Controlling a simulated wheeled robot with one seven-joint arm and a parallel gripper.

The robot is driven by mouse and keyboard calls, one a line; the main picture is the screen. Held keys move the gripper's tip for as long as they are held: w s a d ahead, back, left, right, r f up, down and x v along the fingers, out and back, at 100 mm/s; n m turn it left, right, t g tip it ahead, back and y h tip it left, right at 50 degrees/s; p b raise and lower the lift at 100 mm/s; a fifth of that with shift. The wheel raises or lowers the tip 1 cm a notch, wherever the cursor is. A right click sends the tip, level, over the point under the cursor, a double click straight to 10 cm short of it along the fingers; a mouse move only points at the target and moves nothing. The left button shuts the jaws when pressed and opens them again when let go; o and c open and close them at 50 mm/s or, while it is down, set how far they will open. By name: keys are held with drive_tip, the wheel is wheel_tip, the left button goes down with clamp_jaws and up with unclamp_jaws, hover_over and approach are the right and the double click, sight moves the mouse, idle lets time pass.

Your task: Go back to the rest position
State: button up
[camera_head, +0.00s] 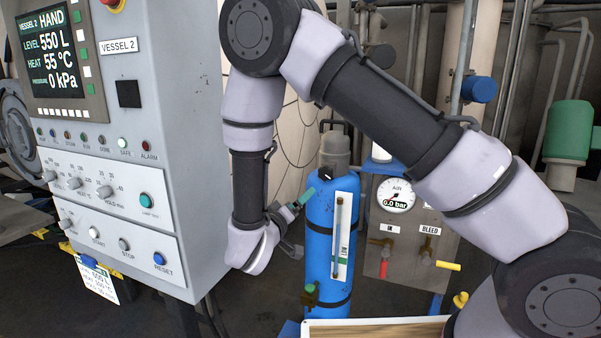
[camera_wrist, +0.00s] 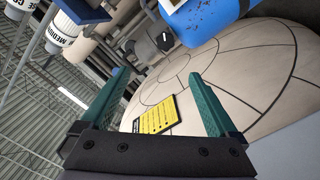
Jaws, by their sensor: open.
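My gripper (camera_head: 300,203) shows in the head view at the end of my bent arm, beside the upper left of a blue cylinder (camera_head: 319,215). Its green fingers are small there, and I cannot tell whether they touch the cylinder. In the wrist view my gripper (camera_wrist: 160,100) has its two green fingers spread wide with nothing between them. Behind the fingers is a large pale rounded surface with dark seam lines (camera_wrist: 255,75). A yellow label (camera_wrist: 155,115) shows between the fingers, farther back.
The VESSEL 2 control panel (camera_head: 125,110) stands close on the left. An air gauge (camera_head: 396,195) sits above the IN and BLEED valves, right of the cylinder. A wood-topped surface (camera_head: 380,330) is at the bottom. A white MEDIUM container (camera_wrist: 65,30) shows in the wrist view.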

drive_tip(key=s+d+r+m+g+h, duration=0.15)
drive_tip(key=d+r+g, duration=0.25)
drive_tip(key=d, duration=0.4)
drive_tip(key=s+d+r+m+g, duration=0.25)
drive_tip(key=d+r+g, duration=0.2)
drive_tip(key=d, duration=0.35)
drive_tip(key=s+d+r+m+g+h, duration=0.1)
drive_tip(key=d+r+m+g, duration=0.3)
drive_tip(key=d, duration=0.4)
drive_tip(key=s+d+r+t+y, duration=0.1)
drive_tip(key=s+r+t+y, duration=0.2)
drive_tip(key=s+r+y, duration=0.9)
wheel_tip(320, 180, up, 2)
drive_tip(key=shift+s+d+r, duration=0.15)
drive_tip(key=shift+s+d, duration=0.15)
drive_tip(key=shift+s, duration=0.1)
